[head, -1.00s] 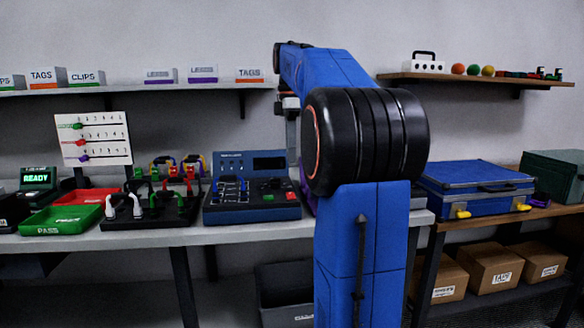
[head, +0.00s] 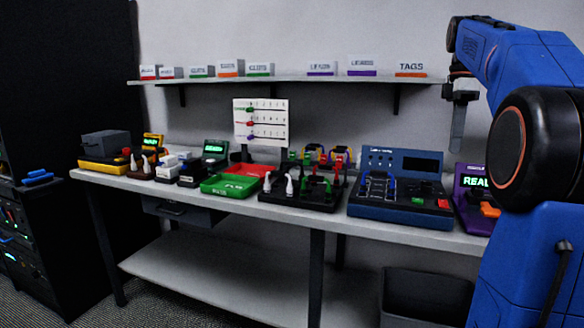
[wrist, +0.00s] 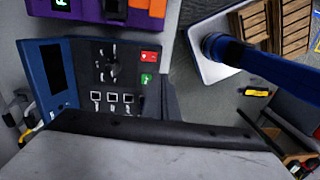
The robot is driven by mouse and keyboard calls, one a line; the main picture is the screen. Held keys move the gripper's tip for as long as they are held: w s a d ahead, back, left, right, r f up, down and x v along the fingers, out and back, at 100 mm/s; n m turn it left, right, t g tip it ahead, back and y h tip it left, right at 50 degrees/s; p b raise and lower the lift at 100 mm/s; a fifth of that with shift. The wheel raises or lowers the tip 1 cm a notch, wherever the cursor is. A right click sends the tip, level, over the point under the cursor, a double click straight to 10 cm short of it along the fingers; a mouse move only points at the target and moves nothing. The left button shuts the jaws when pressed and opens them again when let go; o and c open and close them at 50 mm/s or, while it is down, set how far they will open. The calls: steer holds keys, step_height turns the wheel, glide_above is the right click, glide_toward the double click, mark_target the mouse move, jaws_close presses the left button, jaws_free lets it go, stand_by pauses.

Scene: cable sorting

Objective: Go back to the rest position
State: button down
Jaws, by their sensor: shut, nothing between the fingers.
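My gripper (head: 458,140) hangs pointing down from my blue arm at the right of the head view. It is shut and empty, above the right part of the bench, over the area between the blue test console (head: 400,190) and the purple unit (head: 474,205). In the wrist view the console (wrist: 85,80) lies below, with red and green buttons, and a grey and black part of my gripper fills the bottom. The console's lower part is hidden there.
The bench (head: 330,222) holds a green tray (head: 229,186), a black cable fixture (head: 300,198) and a pegboard chart (head: 262,122). A shelf (head: 290,79) with labelled bins runs above. A dark bin (head: 425,298) stands below. A black cabinet is at far left.

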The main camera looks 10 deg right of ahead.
steer(key=s+a+f+m+t, duration=0.1)
steer(key=s+a+f+m, duration=0.25)
steer(key=a+f, duration=0.4)
steer(key=s+a+f+m+t+h, duration=0.1)
steer(key=s+a+f+m+t, duration=0.1)
steer(key=s+a+f, duration=0.45)
steer(key=s+a+f+m+t, duration=0.1)
steer(key=s+a+f+m, duration=0.2)
steer(key=a+f, duration=0.55)
steer(key=s+a+f+m+t, duration=0.1)
steer(key=s+a+f, duration=0.1)
steer(key=f, duration=0.3)
steer(key=s+a+f+m, duration=0.1)
steer(key=s+a+f, duration=0.1)
steer(key=s+f, duration=0.3)
steer(key=shift+a+f+m+t, duration=0.25)
steer(key=shift+f+m+t, duration=0.1)
steer(key=shift+f+t, duration=0.1)
